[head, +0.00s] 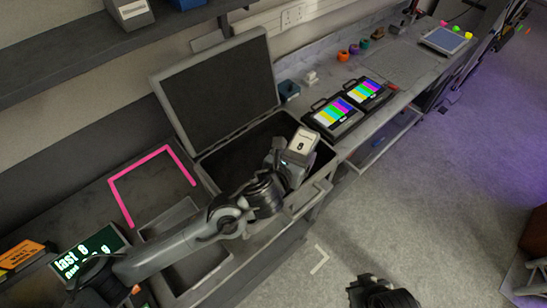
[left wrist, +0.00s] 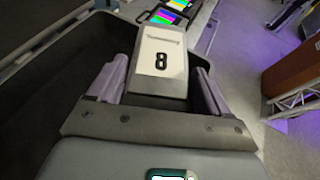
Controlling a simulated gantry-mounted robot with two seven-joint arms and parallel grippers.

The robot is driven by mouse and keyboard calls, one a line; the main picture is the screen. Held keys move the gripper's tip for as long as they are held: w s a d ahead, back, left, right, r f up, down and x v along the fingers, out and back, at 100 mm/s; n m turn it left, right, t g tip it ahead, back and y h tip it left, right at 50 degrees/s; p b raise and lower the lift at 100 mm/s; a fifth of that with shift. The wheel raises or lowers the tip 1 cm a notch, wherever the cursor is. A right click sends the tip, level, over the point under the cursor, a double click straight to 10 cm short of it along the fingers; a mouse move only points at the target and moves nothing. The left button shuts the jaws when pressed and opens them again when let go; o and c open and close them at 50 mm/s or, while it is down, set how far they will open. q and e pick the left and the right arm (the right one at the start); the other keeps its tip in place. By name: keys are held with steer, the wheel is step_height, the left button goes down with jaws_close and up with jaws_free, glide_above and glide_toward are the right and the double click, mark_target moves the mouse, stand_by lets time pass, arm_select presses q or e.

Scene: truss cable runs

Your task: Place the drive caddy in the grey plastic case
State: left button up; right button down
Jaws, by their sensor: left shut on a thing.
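The drive caddy (head: 302,142) is a small block with a pale label face. My arm hides part of the case. My right gripper (head: 381,294) appears partly at the bottom edge, its fingers unclear.
Two black monitors with colour bars (head: 337,115) lie right of the case. A pink outline (head: 150,180) marks the bench left of it. A grey tray (head: 180,255) lies in front, under my left arm. A shelf (head: 70,48) overhangs at upper left.

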arm_select(q)
steer(key=w+a+f, duration=0.1)
steer(key=a, duration=0.1)
steer(key=w+a+f, duration=0.2)
steer(key=a, duration=0.1)
steer(key=shift+w+a+f+p, duration=0.1)
steer(key=shift+a+f+p, duration=0.2)
steer(key=shift+p, duration=0.1)
steer(key=shift+f, duration=1.9)
steer(key=shift+f, duration=0.15)
steer(key=shift+f, duration=0.15)
steer(key=o, duration=1.2)
steer(key=shift+o, duration=0.2)
